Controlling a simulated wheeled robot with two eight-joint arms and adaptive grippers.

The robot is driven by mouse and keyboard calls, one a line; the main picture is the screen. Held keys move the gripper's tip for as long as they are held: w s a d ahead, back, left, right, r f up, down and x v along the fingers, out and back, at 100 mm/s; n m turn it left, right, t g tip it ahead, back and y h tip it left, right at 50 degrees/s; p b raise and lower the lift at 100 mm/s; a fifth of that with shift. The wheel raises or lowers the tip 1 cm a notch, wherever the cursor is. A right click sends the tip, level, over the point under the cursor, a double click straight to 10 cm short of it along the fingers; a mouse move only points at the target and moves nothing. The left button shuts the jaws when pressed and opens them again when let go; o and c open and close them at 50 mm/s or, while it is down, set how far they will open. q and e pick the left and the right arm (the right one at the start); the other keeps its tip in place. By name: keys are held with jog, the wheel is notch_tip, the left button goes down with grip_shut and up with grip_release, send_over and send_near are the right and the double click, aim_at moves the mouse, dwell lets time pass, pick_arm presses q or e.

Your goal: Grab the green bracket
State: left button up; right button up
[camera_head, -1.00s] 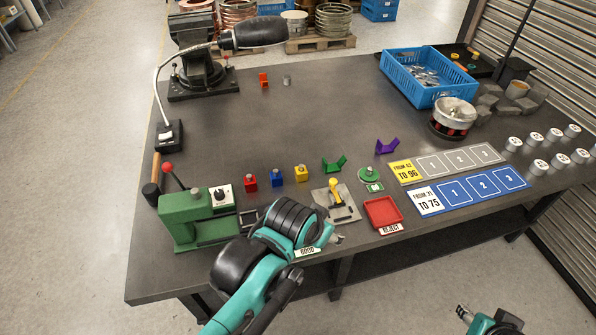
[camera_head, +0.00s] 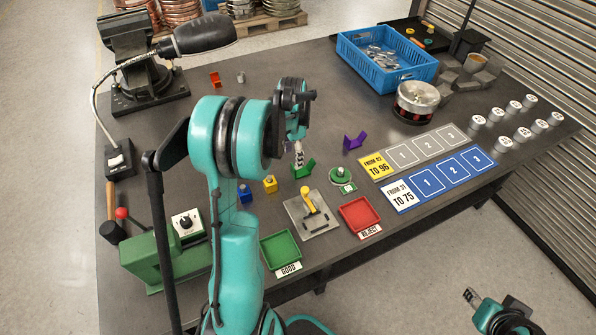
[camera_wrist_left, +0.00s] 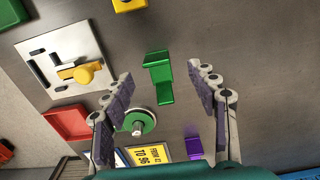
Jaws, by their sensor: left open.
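The green bracket (camera_head: 303,169) stands on the dark table, behind the metal plate with the yellow knob. In the left wrist view the green bracket (camera_wrist_left: 158,76) lies between the two spread fingers, apart from both. My left gripper (camera_head: 299,155) is above the bracket, pointing down, open and empty; its fingers also show in the left wrist view (camera_wrist_left: 163,88). The arm hides part of the table's left side. My right gripper (camera_head: 470,297) is off the table at the lower right, too small to read its jaws.
Close to the bracket are a purple bracket (camera_head: 354,142), a round green knob piece (camera_head: 343,174), a yellow block (camera_head: 270,184) and the plate with the yellow knob (camera_head: 311,214). A red tray (camera_head: 359,215) and green tray (camera_head: 280,250) lie at the front edge.

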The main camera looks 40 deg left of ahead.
aim_at(294, 169)
pick_arm(q)
jog(key=f+b, duration=0.1)
jog(key=f, duration=0.1)
jog(key=f+b, duration=0.1)
jog(key=f, duration=0.2)
jog(key=f+b, duration=0.1)
jog(key=f, duration=0.1)
jog(key=shift+s+d+f, duration=0.15)
jog(key=shift+d, duration=0.1)
jog(key=c, duration=1.3)
